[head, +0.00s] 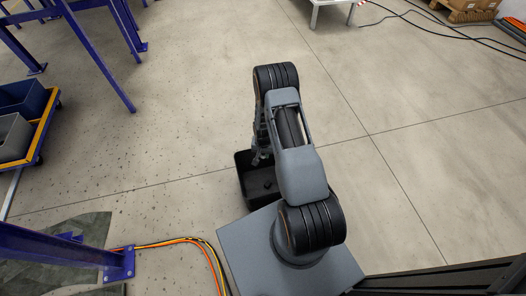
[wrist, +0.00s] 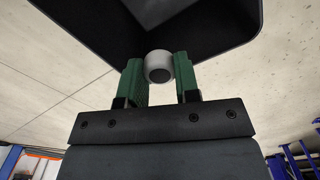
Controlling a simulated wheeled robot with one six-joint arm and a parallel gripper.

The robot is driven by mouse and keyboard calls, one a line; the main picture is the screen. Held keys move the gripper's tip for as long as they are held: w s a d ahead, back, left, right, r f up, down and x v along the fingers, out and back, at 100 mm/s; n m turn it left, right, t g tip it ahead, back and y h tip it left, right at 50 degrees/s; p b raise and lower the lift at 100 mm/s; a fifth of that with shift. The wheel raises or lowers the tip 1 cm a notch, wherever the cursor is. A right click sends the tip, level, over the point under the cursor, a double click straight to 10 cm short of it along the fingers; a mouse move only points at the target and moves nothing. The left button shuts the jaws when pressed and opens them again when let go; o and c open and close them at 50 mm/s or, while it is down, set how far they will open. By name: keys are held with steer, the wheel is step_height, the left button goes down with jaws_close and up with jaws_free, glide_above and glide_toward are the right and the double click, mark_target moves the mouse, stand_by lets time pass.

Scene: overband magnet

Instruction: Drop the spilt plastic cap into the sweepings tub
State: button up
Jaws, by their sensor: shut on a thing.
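My gripper (wrist: 158,70) has two green fingers closed on the plastic cap (wrist: 159,66), a small white-grey round piece with a dark hollow end. The cap sits between the fingertips in the wrist view. The sweepings tub (wrist: 85,22) is black and fills the top of that view, beyond the cap. In the head view the tub (head: 243,182) stands on the floor beside my base, partly hidden by my arm. My gripper (head: 259,158) points down over the tub there; I cannot make out the cap in that view.
A small dark piece (head: 268,184) shows inside the tub. Orange and black cables (head: 190,241) run along the floor at lower left. Blue steel legs (head: 115,75) and a cart with bins (head: 40,130) stand at left.

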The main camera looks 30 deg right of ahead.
step_height(320, 180, down, 4)
steer(key=shift+f+b, duration=0.1)
steer(key=shift+b, duration=1)
steer(key=o, duration=1)
steer(key=shift+c, duration=0.2)
step_height(320, 180, up, 14)
steer(key=p, duration=0.4)
